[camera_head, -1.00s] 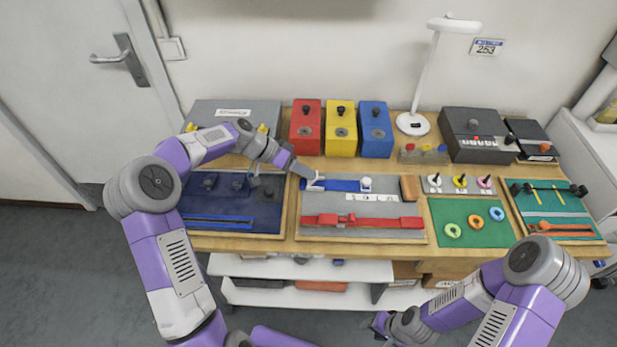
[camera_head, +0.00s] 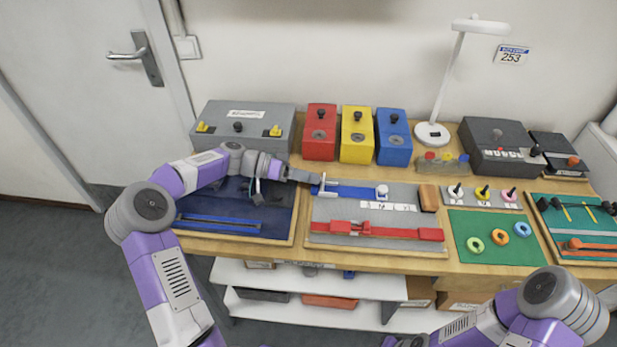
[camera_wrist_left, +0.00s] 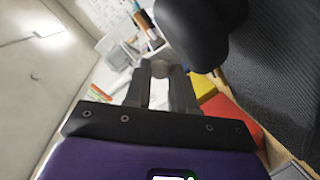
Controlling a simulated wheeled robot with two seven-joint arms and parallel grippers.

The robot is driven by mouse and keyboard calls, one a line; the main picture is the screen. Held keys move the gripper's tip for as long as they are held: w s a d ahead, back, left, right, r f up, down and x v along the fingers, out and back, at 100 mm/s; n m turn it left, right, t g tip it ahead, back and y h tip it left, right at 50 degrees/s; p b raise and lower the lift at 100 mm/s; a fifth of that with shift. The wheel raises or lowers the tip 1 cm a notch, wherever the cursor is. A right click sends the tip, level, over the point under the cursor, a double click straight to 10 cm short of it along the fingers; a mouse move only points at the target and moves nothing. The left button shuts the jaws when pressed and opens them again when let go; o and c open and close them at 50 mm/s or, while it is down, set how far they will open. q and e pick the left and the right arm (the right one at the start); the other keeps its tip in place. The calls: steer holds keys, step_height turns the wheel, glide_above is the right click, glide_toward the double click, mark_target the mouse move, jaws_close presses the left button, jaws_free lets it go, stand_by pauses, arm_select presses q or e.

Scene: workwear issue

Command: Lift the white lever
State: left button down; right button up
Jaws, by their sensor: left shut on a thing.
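The white lever (camera_head: 323,184) is a small pale upright piece at the left end of the blue bar (camera_head: 355,192) on the grey board (camera_head: 340,212). My left gripper (camera_head: 316,179) reaches it from the left and is shut on it. The fingers hide part of the lever. In the left wrist view the two dark fingers (camera_wrist_left: 160,72) close on a small pale rounded end. My right arm comes in at the lower right, and its gripper is below the picture edge.
A red strap (camera_head: 385,232) lies in front of the blue bar. A white knob (camera_head: 382,190) stands at the bar's right end. Red (camera_head: 319,147), yellow (camera_head: 356,148) and blue (camera_head: 393,150) boxes stand behind. A dark blue board (camera_head: 275,215) lies under my left forearm.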

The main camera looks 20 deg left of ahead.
arm_select(q)
steer(key=c, duration=0.9)
jaws_free()
steer(key=shift+c, duration=0.2)
steer(key=p+v, duration=0.1)
steer(key=v, duration=0.6)
steer(key=shift+s+a+p, duration=0.1)
steer(key=shift+a+p, duration=0.2)
steer(key=shift+p, duration=0.05)
steer(key=shift+r, duration=0.15)
